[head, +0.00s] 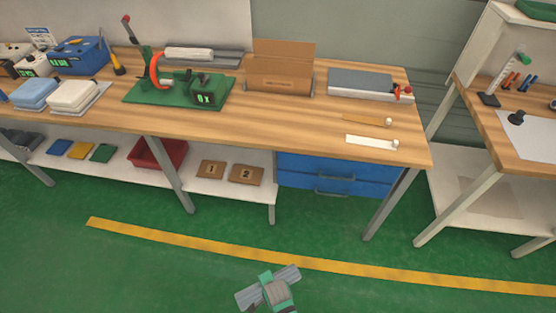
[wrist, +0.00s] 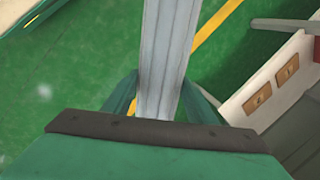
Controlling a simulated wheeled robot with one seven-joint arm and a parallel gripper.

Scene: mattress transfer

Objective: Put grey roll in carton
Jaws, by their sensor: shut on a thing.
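My gripper (head: 267,282) is at the bottom of the head view, over the green floor in front of the workbench. It is shut on the grey roll (head: 288,273), which sticks out on both sides of it. In the wrist view the roll (wrist: 168,50) runs up and away between the two green fingers (wrist: 160,98). The brown carton (head: 280,86) stands on the workbench towards the back, with a flap raised at its rear. The gripper and roll are well apart from it. The carton's inside is mostly hidden.
The wooden workbench (head: 250,122) holds a green press (head: 180,92) left of the carton and a grey flat block (head: 362,83) right of it. A grey tray with a white roll (head: 189,53) lies behind. Blue drawers (head: 335,174) hang below. The floor in front is clear.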

